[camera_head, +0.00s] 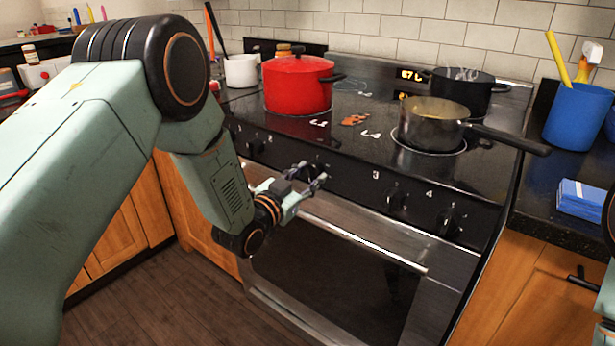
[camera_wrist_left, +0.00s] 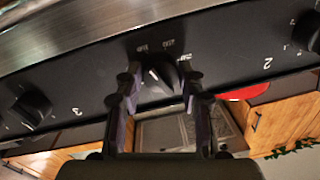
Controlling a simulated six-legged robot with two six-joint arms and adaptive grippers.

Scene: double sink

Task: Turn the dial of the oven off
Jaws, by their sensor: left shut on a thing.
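The black stove (camera_head: 340,215) has a front panel with a row of black dials. The oven dial (camera_wrist_left: 163,80) is the middle one, between the dials marked 2 and 3, with small lettering above it in the left wrist view. My left gripper (camera_head: 307,182) is at this dial in the head view. In the left wrist view the fingers of my left gripper (camera_wrist_left: 160,88) are on both sides of the dial, shut on it. A white mark shows on the dial's face. My right gripper is not in view.
The oven handle (camera_head: 360,240) runs just below the dials. Burner dials (camera_head: 396,198) sit to the right. A red pot (camera_head: 297,85), a grey saucepan (camera_head: 432,128) and a dark pot stand on the cooktop. The saucepan's handle (camera_head: 510,140) reaches past the stove's right edge.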

